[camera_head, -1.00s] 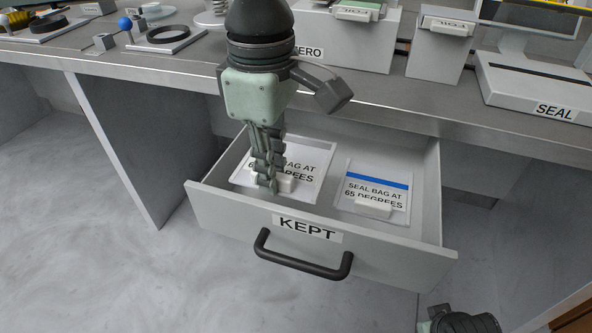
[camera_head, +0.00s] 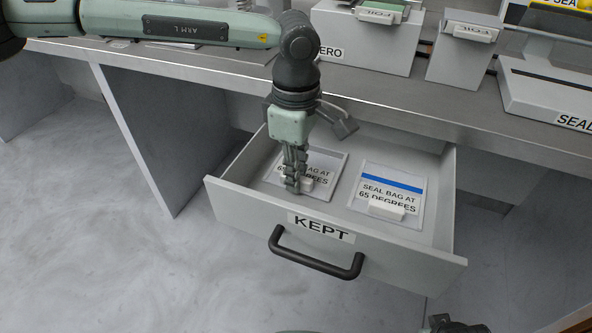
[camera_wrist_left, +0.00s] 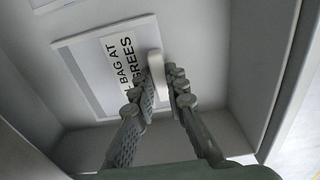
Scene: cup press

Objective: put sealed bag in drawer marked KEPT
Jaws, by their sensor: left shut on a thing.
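The drawer marked KEPT (camera_head: 240,201) is pulled out below the bench. My left gripper (camera_head: 293,190) points down inside its left half, shut on the white grip block (camera_wrist_left: 156,70) of a flat bag. This bag (camera_head: 330,163) lies level low in the drawer; its label is partly hidden by my fingers, and I cannot tell whether it touches the floor. It also shows in the left wrist view (camera_wrist_left: 85,65). A second bag (camera_head: 408,221) with a blue stripe and a white block lies in the right half. A dark part at the bottom right may be my right gripper (camera_head: 455,325).
The bench edge (camera_head: 400,114) runs above the drawer's rear. On the bench stand a box marked ZERO (camera_head: 360,42), a FOIL box (camera_head: 462,58) and a white SEAL unit (camera_head: 545,98). The drawer's black handle (camera_head: 315,262) juts out in front.

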